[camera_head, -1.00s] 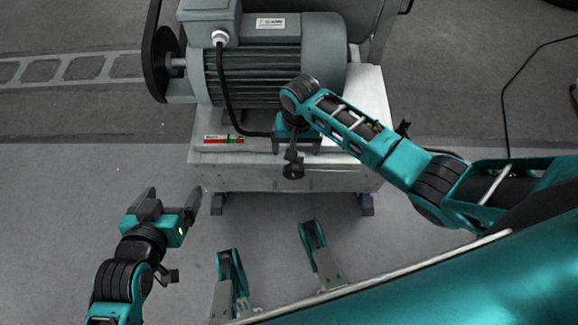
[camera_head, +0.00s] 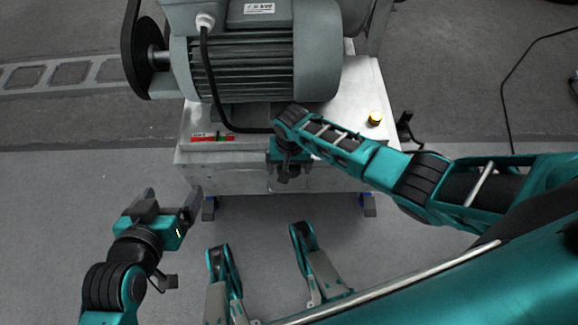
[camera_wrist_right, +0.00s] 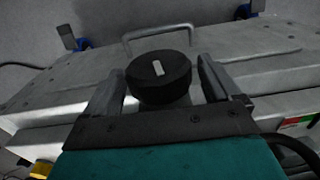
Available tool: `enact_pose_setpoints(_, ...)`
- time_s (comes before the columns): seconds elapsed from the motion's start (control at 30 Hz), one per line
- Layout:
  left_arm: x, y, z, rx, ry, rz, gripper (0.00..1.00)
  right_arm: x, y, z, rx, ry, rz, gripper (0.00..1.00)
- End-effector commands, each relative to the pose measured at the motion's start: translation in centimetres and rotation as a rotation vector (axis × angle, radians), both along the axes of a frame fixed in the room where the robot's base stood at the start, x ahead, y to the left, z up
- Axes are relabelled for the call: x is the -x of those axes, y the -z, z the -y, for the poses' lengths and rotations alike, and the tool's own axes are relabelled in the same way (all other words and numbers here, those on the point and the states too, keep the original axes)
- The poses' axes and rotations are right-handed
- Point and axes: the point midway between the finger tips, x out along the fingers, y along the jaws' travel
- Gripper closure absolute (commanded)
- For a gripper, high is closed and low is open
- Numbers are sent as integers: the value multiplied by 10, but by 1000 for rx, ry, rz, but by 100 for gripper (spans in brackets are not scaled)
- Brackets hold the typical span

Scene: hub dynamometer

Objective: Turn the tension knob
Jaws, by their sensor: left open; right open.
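The tension knob (camera_wrist_right: 158,77) is a round black knob with a white mark on its top, seen in the right wrist view. My right gripper (camera_wrist_right: 160,82) is open, with one finger on each side of the knob. A gap shows beside the right finger; contact at the left finger is hard to tell. In the head view my right gripper (camera_head: 287,165) is at the front edge of the machine's base (camera_head: 235,178), and it hides the knob. My left gripper (camera_head: 170,198) is open and empty above the floor, left of the base.
A grey motor (camera_head: 262,60) with a black cable stands on the base. A red and green strip (camera_head: 213,137) and a yellow button (camera_head: 375,119) are on the base's top. In the right wrist view a metal handle (camera_wrist_right: 160,32) stands beyond the knob. Floor in front is clear.

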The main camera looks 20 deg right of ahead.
Motion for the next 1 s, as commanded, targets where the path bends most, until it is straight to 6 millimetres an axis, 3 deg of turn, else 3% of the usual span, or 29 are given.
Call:
enact_pose_setpoints(0.2,0,-1,0,0,0,1,10,0,-1,0,-1,-1,0,12)
enact_pose_setpoints(0.7,-1,1,-2,-2,-4,2,10,0,0,0,0,-1,0,60)
enact_pose_setpoints(1.0,-1,-8,-4,-5,-10,8,10,2,-2,0,-118,1,29,61)
